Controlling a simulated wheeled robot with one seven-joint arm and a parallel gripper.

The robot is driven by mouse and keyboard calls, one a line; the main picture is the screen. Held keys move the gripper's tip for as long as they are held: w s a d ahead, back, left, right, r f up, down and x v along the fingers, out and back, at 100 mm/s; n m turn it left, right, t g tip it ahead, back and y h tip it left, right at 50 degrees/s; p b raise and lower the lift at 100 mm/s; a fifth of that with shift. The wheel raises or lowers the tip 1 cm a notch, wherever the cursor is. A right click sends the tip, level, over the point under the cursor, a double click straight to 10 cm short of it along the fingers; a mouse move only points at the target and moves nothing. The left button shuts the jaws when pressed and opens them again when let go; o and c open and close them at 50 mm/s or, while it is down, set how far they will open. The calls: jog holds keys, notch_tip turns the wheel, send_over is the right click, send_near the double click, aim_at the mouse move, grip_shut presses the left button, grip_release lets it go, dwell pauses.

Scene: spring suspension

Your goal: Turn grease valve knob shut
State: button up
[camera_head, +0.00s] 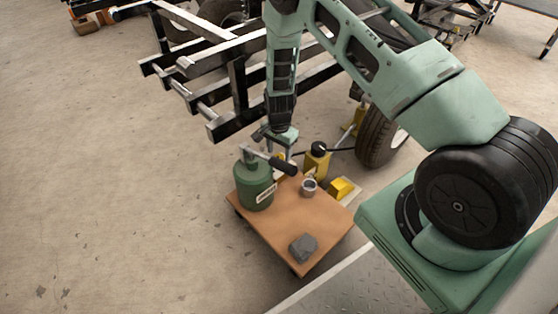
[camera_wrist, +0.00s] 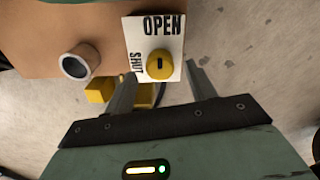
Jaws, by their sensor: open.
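The yellow valve knob (camera_wrist: 159,65) sits on a white plate (camera_wrist: 172,38) marked OPEN above it and SHUT to its left in the wrist view. The knob's short black mark stands upright in that picture, in line with OPEN. My gripper (camera_wrist: 160,68) is open, with one finger left and one right of the knob. No finger clearly touches it. In the head view my gripper (camera_head: 284,143) points down behind the green grease can's handle, and the knob is mostly hidden there.
A metal frame (camera_head: 235,85) and a wheel (camera_head: 380,137) are near my arm.

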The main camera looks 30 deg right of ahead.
jog(key=shift+f+b, duration=0.4)
jog(key=shift+f, duration=0.9)
jog(key=c, duration=1)
